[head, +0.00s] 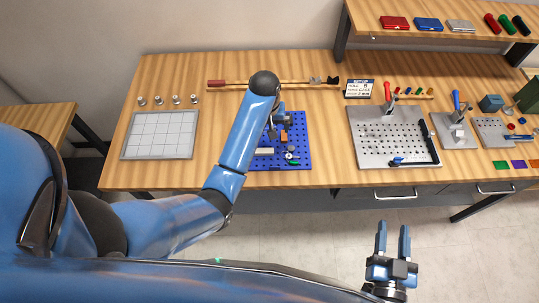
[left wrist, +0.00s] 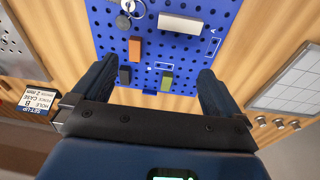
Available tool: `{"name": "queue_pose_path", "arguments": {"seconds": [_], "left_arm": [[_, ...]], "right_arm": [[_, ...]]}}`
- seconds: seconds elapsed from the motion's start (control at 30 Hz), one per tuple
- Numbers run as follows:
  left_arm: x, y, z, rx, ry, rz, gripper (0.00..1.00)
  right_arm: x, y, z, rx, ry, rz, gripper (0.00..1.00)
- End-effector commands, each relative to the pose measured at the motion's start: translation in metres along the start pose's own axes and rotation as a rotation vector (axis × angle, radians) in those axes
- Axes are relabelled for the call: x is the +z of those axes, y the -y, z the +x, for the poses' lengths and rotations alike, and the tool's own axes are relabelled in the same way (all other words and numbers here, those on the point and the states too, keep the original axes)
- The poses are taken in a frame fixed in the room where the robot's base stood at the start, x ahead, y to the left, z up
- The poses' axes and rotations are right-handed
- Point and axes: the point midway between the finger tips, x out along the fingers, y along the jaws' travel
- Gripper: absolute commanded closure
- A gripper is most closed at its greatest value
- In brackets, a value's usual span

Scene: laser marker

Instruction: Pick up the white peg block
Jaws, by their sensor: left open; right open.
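The white peg block (left wrist: 180,23) lies on the blue pegboard (left wrist: 205,50) in the left wrist view, beyond my left fingertips and right of centre. In the head view the white peg block (head: 264,151) shows at the board's left side, partly beside my left forearm. My left gripper (left wrist: 157,70) is open and empty above the pegboard (head: 300,160), its fingers apart and not touching the block. My left arm hides part of the board in the head view. My right gripper (head: 393,238) is open and empty, in front of the table over the floor.
A white grid plate (head: 160,135) lies left, a perforated metal plate (head: 385,125) right.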

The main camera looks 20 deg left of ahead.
Motion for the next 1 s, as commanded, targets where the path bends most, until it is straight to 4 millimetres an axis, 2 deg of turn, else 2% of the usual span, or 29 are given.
{"name": "queue_pose_path", "arguments": {"seconds": [0.1,0.27,0.43,0.5,0.87,1.0], "left_arm": [[0.018,0.008,0.000,-0.038,0.091,-0.025,0.00],[0.030,0.012,0.009,-0.059,0.138,-0.045,0.00],[0.033,0.014,0.033,-0.059,0.136,-0.050,0.00],[0.033,0.014,0.037,-0.060,0.137,-0.050,0.00],[0.035,0.017,0.059,-0.058,0.135,-0.050,0.00],[0.035,0.020,0.074,-0.059,0.136,-0.050,0.00]], "right_arm": [[0.000,0.000,0.000,0.000,0.000,0.000,0.57],[0.005,0.000,0.000,0.001,0.000,0.000,0.57],[0.015,0.000,0.000,0.001,0.000,0.000,0.57],[0.008,0.000,0.000,0.000,0.000,0.000,0.57],[0.003,0.000,0.000,0.000,0.000,0.000,0.57],[-0.005,0.000,0.000,0.000,0.000,0.000,0.57]]}}
